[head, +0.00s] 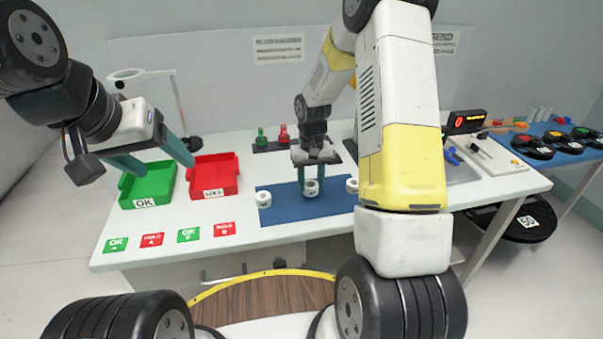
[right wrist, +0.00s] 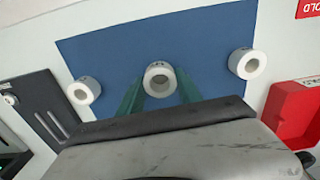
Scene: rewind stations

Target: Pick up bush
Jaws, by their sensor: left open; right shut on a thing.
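Three white ring-shaped bushes are on or at the edges of the blue mat (head: 286,207). The middle bush (head: 311,187) is between the fingers of my right gripper (head: 312,182), which is shut on it. The right wrist view shows this bush (right wrist: 159,79) with its hole facing the camera and a green finger on each side. The left bush (head: 264,199) and the right bush (head: 351,185) stand apart from the gripper. My left gripper (head: 152,158) is open and empty above the trays. Whether the held bush touches the mat is unclear.
A green OK tray (head: 125,193) and a red tray (head: 230,187) stand on the left of the white table. Green and red cards (head: 188,234) lie along its front edge. Green and red pieces (head: 283,135) stand behind the mat. A blue table (head: 560,145) is at right.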

